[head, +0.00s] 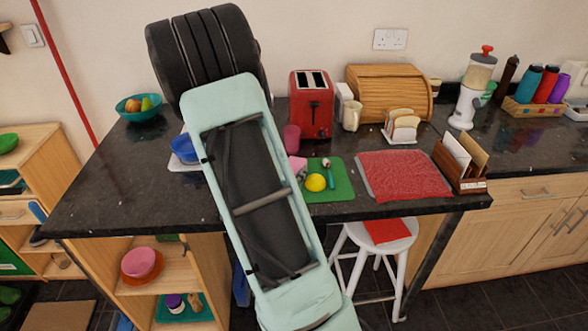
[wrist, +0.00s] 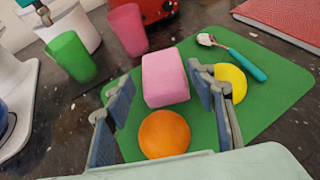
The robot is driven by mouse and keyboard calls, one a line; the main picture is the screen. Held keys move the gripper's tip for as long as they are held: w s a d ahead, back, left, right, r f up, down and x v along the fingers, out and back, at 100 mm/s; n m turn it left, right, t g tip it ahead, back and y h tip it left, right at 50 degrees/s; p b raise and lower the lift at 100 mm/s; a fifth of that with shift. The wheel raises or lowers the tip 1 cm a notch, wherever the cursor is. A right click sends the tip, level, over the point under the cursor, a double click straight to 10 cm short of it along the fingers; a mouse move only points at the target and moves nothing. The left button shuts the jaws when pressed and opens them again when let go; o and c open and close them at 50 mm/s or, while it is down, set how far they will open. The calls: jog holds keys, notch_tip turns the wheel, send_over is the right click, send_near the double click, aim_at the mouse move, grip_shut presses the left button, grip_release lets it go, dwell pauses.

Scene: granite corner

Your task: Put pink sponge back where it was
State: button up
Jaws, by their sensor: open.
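The pink sponge (wrist: 165,78) is a block that appears to rest on the green mat (wrist: 270,110), towards its back left part. In the head view its edge (head: 298,166) shows beside my arm. My gripper (wrist: 161,86) is open and empty, one finger on each side of the sponge in the wrist view. I cannot tell how far above the mat the fingertips are. In the head view my arm hides the gripper.
On the mat are an orange ball-like fruit (wrist: 164,133) in front of the sponge, a yellow item (wrist: 231,82) behind the right finger, and a teal-handled spoon (wrist: 240,60). A pink cup (wrist: 128,30) and green cup (wrist: 72,57) stand behind. A red toaster (head: 311,104) is further back.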

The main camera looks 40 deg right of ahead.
aim_at(294, 164)
jog(key=x, duration=0.5)
jog(key=shift+s+p, duration=0.15)
jog(key=shift+p, duration=0.15)
jog(key=shift+c, duration=0.2)
jog(key=c, duration=0.5)
